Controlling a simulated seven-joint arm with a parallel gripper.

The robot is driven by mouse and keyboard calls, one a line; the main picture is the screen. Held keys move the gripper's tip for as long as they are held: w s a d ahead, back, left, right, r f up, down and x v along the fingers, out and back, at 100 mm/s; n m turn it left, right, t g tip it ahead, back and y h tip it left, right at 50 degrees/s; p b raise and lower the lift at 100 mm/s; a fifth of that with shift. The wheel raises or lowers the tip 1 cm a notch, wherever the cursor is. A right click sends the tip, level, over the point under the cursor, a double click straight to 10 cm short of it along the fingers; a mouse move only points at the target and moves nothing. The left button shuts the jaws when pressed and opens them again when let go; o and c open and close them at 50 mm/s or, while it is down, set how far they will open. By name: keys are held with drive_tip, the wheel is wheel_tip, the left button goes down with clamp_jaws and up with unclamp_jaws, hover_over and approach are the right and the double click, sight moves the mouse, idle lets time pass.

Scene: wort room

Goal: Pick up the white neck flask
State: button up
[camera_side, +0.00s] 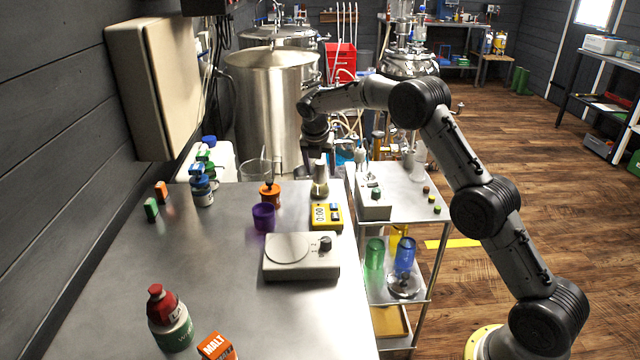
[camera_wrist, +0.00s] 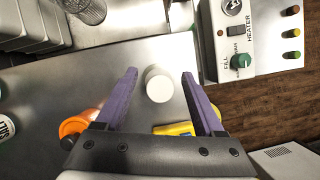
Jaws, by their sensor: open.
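The white neck flask (camera_side: 319,188) stands upright on the steel table near its far right edge, behind the yellow timer. In the wrist view its round white top (camera_wrist: 158,86) shows between the two purple fingers, with clear space on both sides. My gripper (camera_side: 316,152) is open, pointing down just above the flask. In the wrist view the open gripper (camera_wrist: 159,75) holds nothing. The flask's body is mostly hidden under its top in the wrist view.
The yellow timer (camera_side: 326,216), orange-topped container (camera_side: 269,194), purple cup (camera_side: 263,217) and clear beaker (camera_side: 255,170) stand close by. A scale (camera_side: 301,257) lies nearer the camera. A heater box (camera_side: 374,206) is on the cart to the right.

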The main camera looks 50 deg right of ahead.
drive_tip(key=shift+x, duration=1.1)
clamp_jaws()
